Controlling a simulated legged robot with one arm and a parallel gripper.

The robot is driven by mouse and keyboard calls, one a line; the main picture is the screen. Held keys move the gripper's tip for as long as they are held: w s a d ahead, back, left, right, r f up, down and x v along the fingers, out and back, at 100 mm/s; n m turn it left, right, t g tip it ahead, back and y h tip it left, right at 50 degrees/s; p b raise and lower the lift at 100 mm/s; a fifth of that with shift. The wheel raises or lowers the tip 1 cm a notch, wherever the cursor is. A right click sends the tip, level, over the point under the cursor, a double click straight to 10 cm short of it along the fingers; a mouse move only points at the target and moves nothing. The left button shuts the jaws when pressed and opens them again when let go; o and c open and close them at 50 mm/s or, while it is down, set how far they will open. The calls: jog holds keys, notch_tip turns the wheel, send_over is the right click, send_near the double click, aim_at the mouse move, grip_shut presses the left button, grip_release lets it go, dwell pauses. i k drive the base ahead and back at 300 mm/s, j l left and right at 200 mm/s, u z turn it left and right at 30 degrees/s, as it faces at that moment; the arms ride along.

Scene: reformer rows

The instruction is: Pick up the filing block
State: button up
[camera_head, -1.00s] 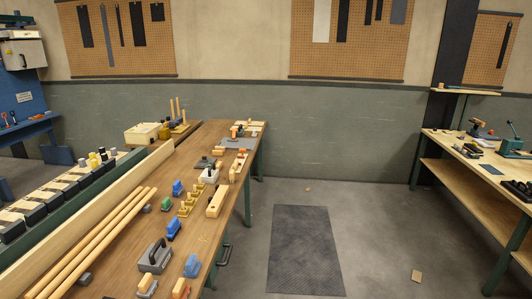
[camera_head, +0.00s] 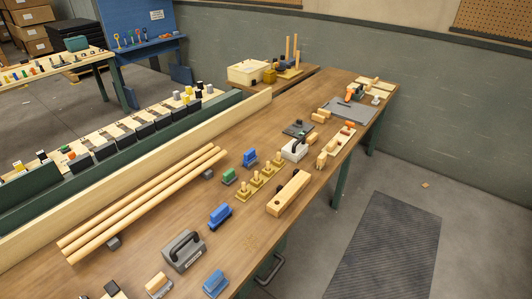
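A long pale wooden block (camera_head: 289,194) with dark marks on its top lies near the right edge of the long wooden workbench (camera_head: 185,192). It may be the filing block, but I cannot tell for sure. Blue-topped blocks stand around it: one at the middle (camera_head: 220,215), one at the front (camera_head: 215,284) and one farther back (camera_head: 250,157). A green-topped block (camera_head: 229,177) and a row of small brass-coloured pieces with knobs (camera_head: 262,178) stand left of the long block. My gripper is not in view.
A grey handled block (camera_head: 184,250) sits at the front of the bench. Several long wooden rods (camera_head: 145,205) lie beside a raised pale board (camera_head: 130,175). A dark floor mat (camera_head: 385,245) lies right of the bench, with bare floor around it.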

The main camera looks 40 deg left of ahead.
aim_at(228, 177)
jog(key=i+u, duration=0.15)
jog(key=i, duration=0.4)
jog(key=i+u, duration=0.15)
jog(key=i, duration=0.45)
jog(key=i+l+u, duration=0.15)
jog(key=i, duration=0.4)
jog(key=i+u, duration=0.2)
jog(key=u, duration=0.2)
jog(key=i+u, duration=0.25)
jog(key=u, duration=0.2)
jog(key=i+l+u, duration=0.1)
jog(key=u, duration=0.3)
jog(key=i+l+u, duration=0.2)
jog(key=u, duration=0.25)
jog(key=i+u, duration=0.45)
jog(key=i+l+u, duration=0.2)
jog(key=u, duration=0.25)
